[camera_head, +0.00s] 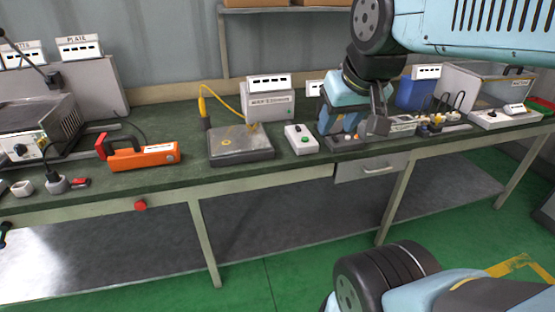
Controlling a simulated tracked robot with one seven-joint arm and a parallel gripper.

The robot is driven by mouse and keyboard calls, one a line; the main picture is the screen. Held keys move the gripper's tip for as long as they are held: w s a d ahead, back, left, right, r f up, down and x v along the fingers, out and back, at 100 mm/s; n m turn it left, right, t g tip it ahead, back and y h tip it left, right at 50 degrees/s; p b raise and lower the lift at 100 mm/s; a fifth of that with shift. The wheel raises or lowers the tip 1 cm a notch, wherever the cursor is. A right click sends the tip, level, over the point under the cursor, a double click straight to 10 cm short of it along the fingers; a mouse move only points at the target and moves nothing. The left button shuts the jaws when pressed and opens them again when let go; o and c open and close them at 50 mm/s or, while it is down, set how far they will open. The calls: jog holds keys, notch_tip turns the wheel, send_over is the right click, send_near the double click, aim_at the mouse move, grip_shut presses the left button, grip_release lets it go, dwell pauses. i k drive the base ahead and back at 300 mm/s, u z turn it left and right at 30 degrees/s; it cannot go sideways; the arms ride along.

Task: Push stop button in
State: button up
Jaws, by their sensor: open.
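A round red button (140,205) sits on the front edge of the green workbench (270,172), at left. A small white box (301,139) with a dark control and a green button stands on the benchtop at centre. I cannot tell for certain which control is the stop button; the red one stands out most. My gripper (362,130) hangs over the benchtop right of the white box, far to the right of the red button. It is open, and its fingers are partly hidden by my wrist. I see nothing held between them.
An orange tool (145,157) lies on the bench above and near the red button. A dark metal plate (240,146) with a yellow cable lies left of the white box. A drawer (370,169) is under the bench below my gripper. The space before the red button is clear.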

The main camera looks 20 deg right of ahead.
aim_at(140, 206)
jog(key=k, duration=0.5)
jog(key=u, duration=0.6)
jog(key=i, duration=0.75)
jog(key=u, duration=0.05)
